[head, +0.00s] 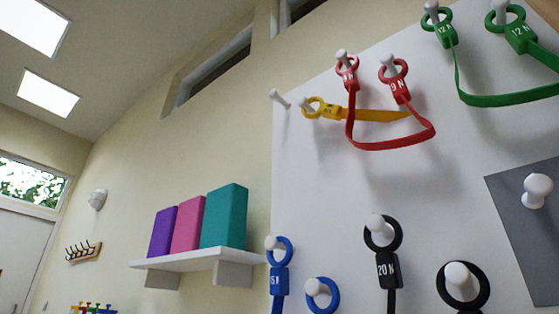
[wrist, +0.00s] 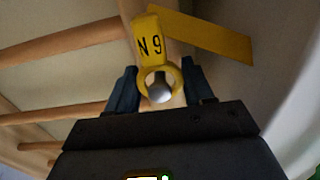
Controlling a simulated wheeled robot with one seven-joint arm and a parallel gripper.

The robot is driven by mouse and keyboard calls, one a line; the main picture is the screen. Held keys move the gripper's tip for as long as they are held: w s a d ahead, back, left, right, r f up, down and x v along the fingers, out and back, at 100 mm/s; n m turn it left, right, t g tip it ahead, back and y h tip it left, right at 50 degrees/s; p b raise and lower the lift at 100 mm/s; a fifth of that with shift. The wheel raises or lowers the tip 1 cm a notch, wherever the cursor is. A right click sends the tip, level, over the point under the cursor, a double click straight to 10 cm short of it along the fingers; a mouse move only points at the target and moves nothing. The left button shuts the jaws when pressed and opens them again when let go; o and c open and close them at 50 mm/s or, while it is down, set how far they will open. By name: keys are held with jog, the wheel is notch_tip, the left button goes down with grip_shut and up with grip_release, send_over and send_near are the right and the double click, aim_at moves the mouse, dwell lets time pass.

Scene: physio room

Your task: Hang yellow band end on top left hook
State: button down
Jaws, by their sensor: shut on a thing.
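The yellow band (head: 375,114) is on the white board in the head view. Its ring end (head: 312,106) is at a white hook (head: 308,114), and the strap runs right behind the red band. The upper left hook (head: 279,99) is bare. In the wrist view my gripper (wrist: 159,85) has its dark fingers on either side of a yellow ring (wrist: 146,75), shut on that band end. Its tag (wrist: 149,40) reads "N 9" from this side, and a strap (wrist: 205,38) runs right. A round pale knob (wrist: 159,93) shows within the ring; I cannot tell whether the ring is around it. The head view does not show my gripper.
A red band (head: 390,145) hangs on two hooks right of the yellow one. A green band (head: 505,100) hangs at upper right. Blue (head: 279,278) and black (head: 388,268) bands are lower. A shelf (head: 200,259) holds coloured blocks. Wooden bars (wrist: 60,40) show in the wrist view.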

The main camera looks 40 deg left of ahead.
jog(key=shift+f, duration=0.45)
dwell(0.3)
jog(key=shift+c, duration=0.9)
grip_release()
